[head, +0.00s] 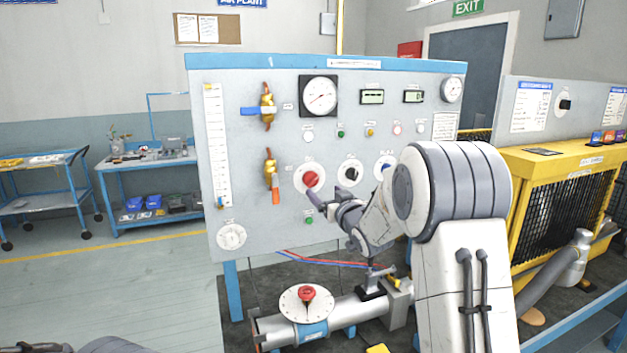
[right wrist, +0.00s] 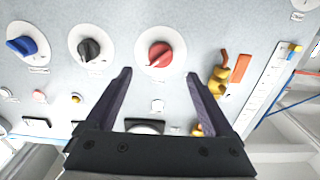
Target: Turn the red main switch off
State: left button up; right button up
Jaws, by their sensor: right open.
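The red main switch (head: 311,179) is a round red knob on a white disc, low in the middle of the grey panel (head: 245,155). In the right wrist view the red knob (right wrist: 160,55) sits ahead of and between my fingertips, its grip ridge tilted. My right gripper (head: 322,196) is open and empty, just below and right of the knob in the head view. In the right wrist view its fingers (right wrist: 158,76) show a gap to the knob; contact is not visible. Only a dark piece of my left gripper (head: 35,348) shows at the bottom left edge.
A black knob (head: 350,173) and a blue knob (head: 384,168) sit right of the red one. A brass valve with an orange handle (head: 275,195) is close on its left. A red knob on a white dial (head: 307,293) tops the pipe below. A yellow machine (head: 560,160) stands right.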

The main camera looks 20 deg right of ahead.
aim_at(314, 182)
jog(key=w+p, duration=0.3)
jog(key=w, duration=0.4)
jog(key=shift+w+a+r, duration=0.1)
jog(key=shift+w+a, duration=0.05)
jog(key=shift+w, duration=0.6)
